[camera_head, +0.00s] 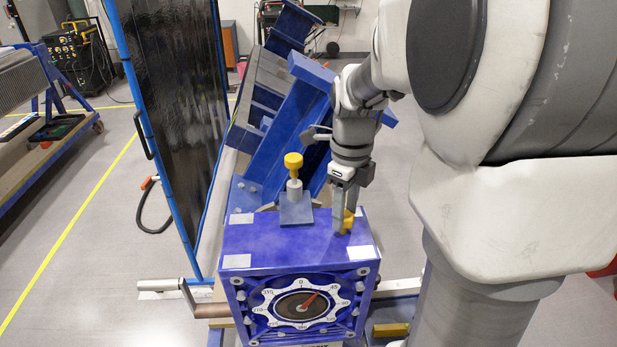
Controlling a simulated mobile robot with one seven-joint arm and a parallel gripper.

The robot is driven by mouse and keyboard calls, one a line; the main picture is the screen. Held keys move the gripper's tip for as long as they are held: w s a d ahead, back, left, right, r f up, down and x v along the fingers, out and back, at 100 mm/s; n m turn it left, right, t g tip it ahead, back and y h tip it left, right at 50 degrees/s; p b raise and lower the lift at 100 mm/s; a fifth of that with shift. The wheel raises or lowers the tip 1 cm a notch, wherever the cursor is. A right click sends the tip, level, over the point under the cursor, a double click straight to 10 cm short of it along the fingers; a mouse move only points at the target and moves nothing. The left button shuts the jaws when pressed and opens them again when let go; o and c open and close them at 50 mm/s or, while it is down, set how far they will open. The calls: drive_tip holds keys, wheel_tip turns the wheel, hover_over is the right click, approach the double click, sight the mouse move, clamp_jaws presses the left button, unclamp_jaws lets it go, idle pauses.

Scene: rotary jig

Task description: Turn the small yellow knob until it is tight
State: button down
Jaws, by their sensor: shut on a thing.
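The small yellow knob (348,218) sits on the right side of the top of the blue gearbox (270,243). My gripper (343,220) points down over it and is shut on the knob, with the fingers hiding part of it. A second yellow knob (293,160), taller and mushroom-shaped, stands upright on a metal post on a blue bracket to the left and is apart from my gripper. The front of the gearbox carries a white numbered dial (263,309) with a red pointer.
Blue jig beams (300,110) rise behind the gearbox, close to my wrist. A tall dark screen with a blue frame (170,100) stands on the left. A metal handle (185,290) sticks out left of the gearbox. Open floor (60,230) lies at the far left.

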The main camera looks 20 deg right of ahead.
drive_tip(key=shift+c, duration=1.7)
unclamp_jaws()
wheel_tip(320, 180, up, 17)
drive_tip(key=shift+r, duration=0.2)
